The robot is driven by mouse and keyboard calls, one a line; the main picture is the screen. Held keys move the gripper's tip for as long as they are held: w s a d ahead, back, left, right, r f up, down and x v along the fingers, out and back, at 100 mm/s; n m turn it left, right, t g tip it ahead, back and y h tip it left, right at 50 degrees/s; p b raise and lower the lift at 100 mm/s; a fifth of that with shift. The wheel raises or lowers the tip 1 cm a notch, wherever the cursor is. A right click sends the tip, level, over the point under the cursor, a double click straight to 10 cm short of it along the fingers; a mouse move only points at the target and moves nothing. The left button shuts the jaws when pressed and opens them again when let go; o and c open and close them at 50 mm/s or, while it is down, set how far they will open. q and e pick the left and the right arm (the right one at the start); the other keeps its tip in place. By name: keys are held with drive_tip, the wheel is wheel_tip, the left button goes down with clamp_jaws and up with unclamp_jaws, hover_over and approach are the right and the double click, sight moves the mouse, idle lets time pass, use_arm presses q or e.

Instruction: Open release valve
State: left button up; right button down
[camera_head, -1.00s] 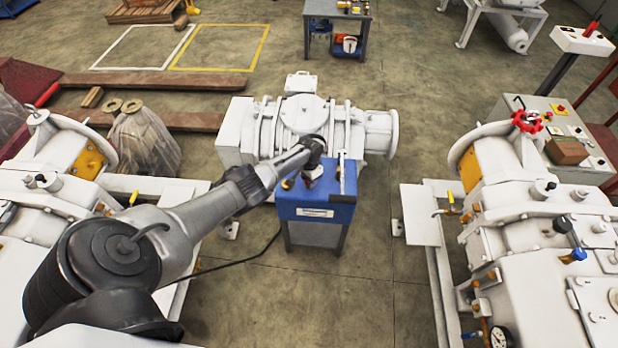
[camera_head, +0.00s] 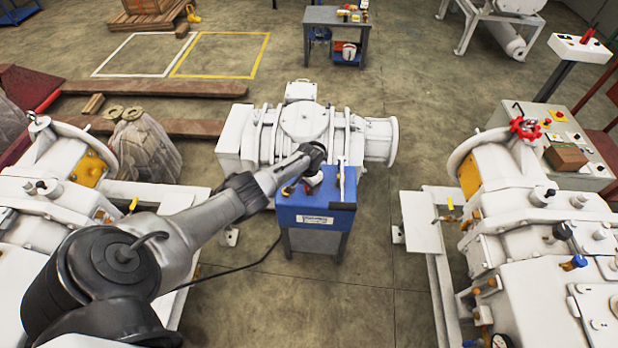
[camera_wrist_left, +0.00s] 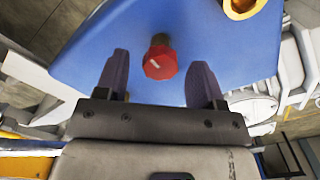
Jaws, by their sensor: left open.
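A red faceted knob (camera_wrist_left: 160,62) stands on a short dark stem on a blue surface (camera_wrist_left: 95,45) in the left wrist view. I cannot tell from the frames whether this knob is the release valve. My left gripper is open, and its two dark fingers (camera_wrist_left: 160,78) lie to either side of the knob in that view, with gaps on both sides. In the head view the left gripper (camera_head: 313,182) is over the top of the blue cart (camera_head: 320,218); its fingers are small and partly hidden there. My right gripper is not in view.
A white pump (camera_head: 303,120) stands just behind the cart. Large white machines stand left and right; the right one (camera_head: 500,190) has a red handwheel (camera_head: 525,129). A yellow ring-shaped part (camera_wrist_left: 240,8) shows near the knob. Floor right of the cart is clear.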

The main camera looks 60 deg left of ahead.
use_arm(q)
wheel_tip(320, 180, up, 14)
drive_tip(key=p, duration=0.6)
drive_tip(key=shift+f, duration=0.2)
